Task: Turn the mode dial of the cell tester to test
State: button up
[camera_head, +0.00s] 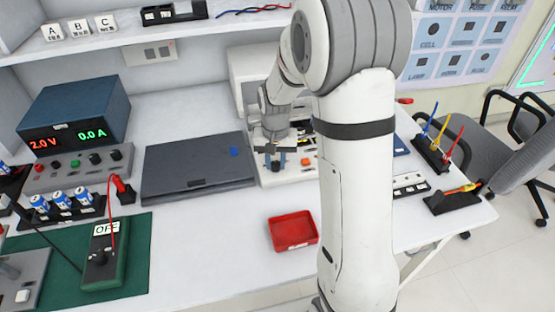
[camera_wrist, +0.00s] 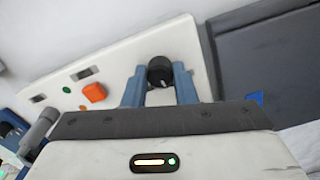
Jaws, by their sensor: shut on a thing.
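The cell tester appears to be the white unit (camera_head: 268,178) at the back centre, mostly behind my arm. In the wrist view its white panel (camera_wrist: 185,45) carries a black round dial (camera_wrist: 160,68), an orange button (camera_wrist: 95,92) and small green and orange spots. My gripper (camera_wrist: 159,84) has its two blue-grey fingers on either side of the black dial and is shut on it. In the head view my gripper (camera_head: 275,155) reaches down onto the unit's front panel. The dial's pointer and any mode labels cannot be read.
A dark flat laptop-like slab (camera_head: 195,168) lies just left of the unit. A red tray (camera_head: 293,231) sits in front on clear white table. A power supply (camera_head: 75,115), batteries in a holder (camera_head: 62,200) and a green multimeter (camera_head: 104,258) stand at left.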

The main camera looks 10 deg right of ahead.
aim_at(276, 163)
jog(key=shift+w+m, duration=0.1)
jog(key=shift+m, duration=0.9)
jog(key=o, duration=1)
notch_tip(276, 163, up, 7)
jog(key=shift+f+p, duration=0.1)
jog(key=shift+p, duration=0.25)
jog(key=shift+r, duration=0.5)
